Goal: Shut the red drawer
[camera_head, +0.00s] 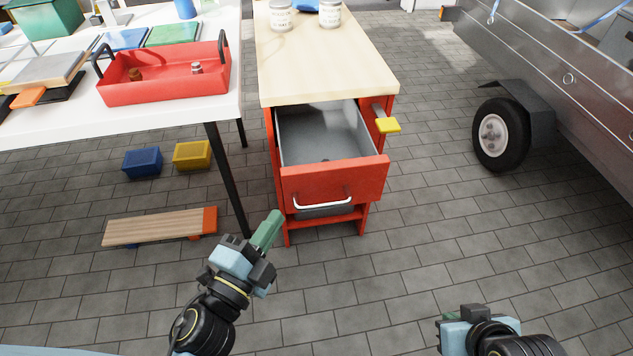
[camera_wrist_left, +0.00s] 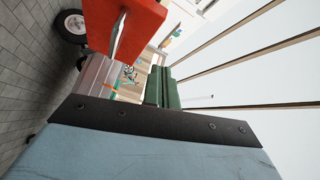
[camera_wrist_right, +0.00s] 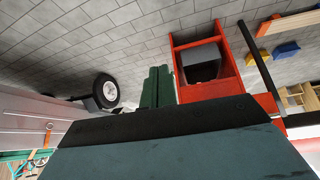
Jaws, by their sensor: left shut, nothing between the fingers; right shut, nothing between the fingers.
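The red drawer (camera_head: 334,180) stands pulled out of the red cabinet (camera_head: 381,137) under a light wooden top, in the head view. Its grey inside is visible, and a silver bar handle (camera_head: 322,202) runs across its front. My left gripper (camera_head: 268,230) is shut and empty, in front of the drawer and a little left of it, apart from it. In the left wrist view the drawer front (camera_wrist_left: 128,22) shows at the top, with the green fingers (camera_wrist_left: 162,88) below right.
A white table (camera_head: 60,125) with a red tray (camera_head: 165,90) stands left of the cabinet, its black leg (camera_head: 228,180) close to the drawer. A yellow block (camera_head: 388,125) sticks out at the cabinet's right. A trailer (camera_head: 560,70) is at right. The paved floor in front is clear.

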